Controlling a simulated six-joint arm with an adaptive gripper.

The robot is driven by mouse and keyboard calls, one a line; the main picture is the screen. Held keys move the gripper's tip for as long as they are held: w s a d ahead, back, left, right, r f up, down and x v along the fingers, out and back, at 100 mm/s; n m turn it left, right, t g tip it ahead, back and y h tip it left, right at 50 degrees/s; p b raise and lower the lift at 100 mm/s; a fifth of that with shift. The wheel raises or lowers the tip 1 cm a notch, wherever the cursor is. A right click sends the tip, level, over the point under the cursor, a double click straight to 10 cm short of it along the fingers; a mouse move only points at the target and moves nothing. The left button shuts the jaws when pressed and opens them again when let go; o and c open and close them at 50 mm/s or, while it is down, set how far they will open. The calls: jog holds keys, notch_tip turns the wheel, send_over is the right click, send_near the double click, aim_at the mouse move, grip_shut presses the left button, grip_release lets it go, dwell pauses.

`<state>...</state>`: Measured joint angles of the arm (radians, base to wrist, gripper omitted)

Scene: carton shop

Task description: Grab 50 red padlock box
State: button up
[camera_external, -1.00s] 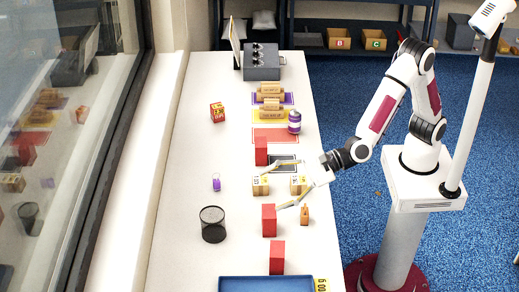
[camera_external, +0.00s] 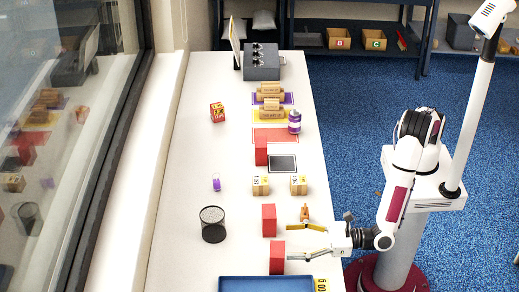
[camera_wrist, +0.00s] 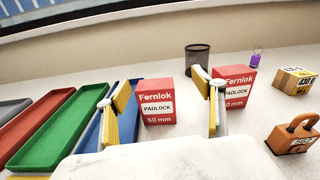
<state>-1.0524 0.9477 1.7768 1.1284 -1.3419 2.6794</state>
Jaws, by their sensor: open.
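A red padlock box (camera_wrist: 156,103) labelled "Fernlok PADLOCK", with what reads as 50 mm, stands upright between my fingers in the wrist view. It appears to be the front red box (camera_external: 277,257) in the external view. A second red Fernlok box (camera_wrist: 238,86) stands to its right in the wrist view, its size number partly hidden by a finger; it also shows in the external view (camera_external: 269,220). A third red box (camera_external: 261,150) stands farther back. My gripper (camera_external: 290,243) is open and empty, its fingers spread, beside the front box.
An orange padlock (camera_wrist: 296,137) stands close to my right finger. A blue tray (camera_external: 262,281) lies at the table's front, beside green (camera_wrist: 68,128) and red trays. A black mesh cup (camera_external: 213,225) and small cartons (camera_external: 261,186) stand nearby. The table's left side is mostly clear.

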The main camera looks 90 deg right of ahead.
aim_at(277, 249)
jog(key=shift+m+h, duration=0.4)
jog(key=shift+m, duration=0.3)
jog(key=s+f, duration=0.1)
jog(key=s+a+f, duration=0.1)
jog(key=s+f, duration=0.1)
jog(key=shift+w, duration=0.15)
jog(key=shift+w, duration=1.25)
jog(key=shift+w+r, duration=0.1)
jog(key=shift+w, duration=2.5)
jog(key=c, duration=1.4)
